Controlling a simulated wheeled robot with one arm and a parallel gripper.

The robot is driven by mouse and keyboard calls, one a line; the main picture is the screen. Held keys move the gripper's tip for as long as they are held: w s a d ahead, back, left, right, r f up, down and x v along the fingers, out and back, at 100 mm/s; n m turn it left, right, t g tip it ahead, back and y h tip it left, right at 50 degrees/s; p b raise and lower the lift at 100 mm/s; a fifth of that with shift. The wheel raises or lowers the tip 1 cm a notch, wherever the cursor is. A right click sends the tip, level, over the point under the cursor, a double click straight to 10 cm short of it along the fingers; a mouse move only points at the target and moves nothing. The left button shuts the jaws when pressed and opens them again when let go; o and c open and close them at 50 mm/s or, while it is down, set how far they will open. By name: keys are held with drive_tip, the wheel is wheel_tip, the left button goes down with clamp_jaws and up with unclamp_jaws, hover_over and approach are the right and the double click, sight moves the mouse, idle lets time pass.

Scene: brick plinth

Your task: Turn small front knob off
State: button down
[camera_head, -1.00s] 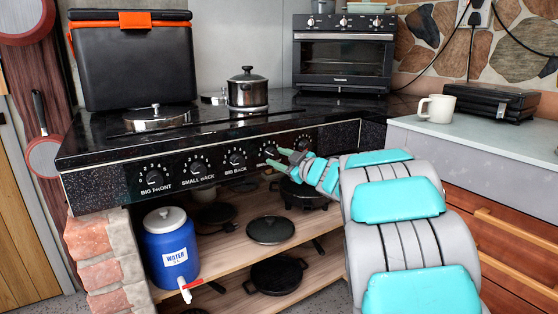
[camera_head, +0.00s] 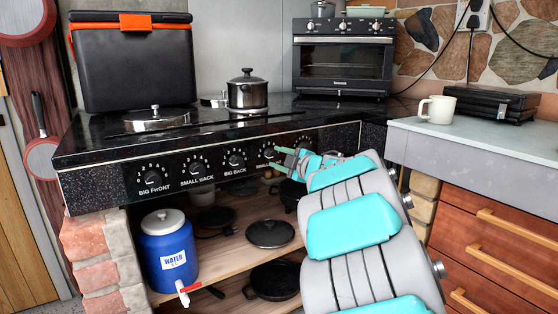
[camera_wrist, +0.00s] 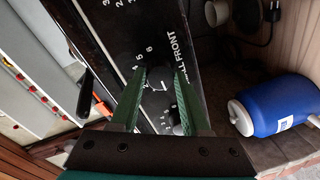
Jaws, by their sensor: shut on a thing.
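The small front knob (camera_wrist: 155,77) is dark and round with a white mark, on the black panel beside the label ending "ALL FRONT". My gripper (camera_wrist: 158,88) has its two green fingers on either side of the knob, shut on it. In the head view my gripper (camera_head: 279,158) is at the stove's front panel, near the fourth dial from the left, and covers most of this knob and its label. The knob's exact setting cannot be read clearly.
The big front (camera_head: 152,176), small back (camera_head: 198,165) and big back (camera_head: 236,159) knobs sit to the left. A pot (camera_head: 248,92) and a black box (camera_head: 132,62) stand on the stovetop. A blue water container (camera_head: 168,250) and pans are on shelves below.

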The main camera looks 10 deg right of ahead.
drive_tip(key=shift+a, duration=0.1)
drive_tip(key=shift+c, duration=1.9)
unclamp_jaws()
drive_tip(key=f+v, duration=0.1)
drive_tip(key=v, duration=0.6)
drive_tip(key=shift+s+d+r, duration=0.2)
drive_tip(key=shift+s+r, duration=0.2)
drive_tip(key=shift+r, duration=0.05)
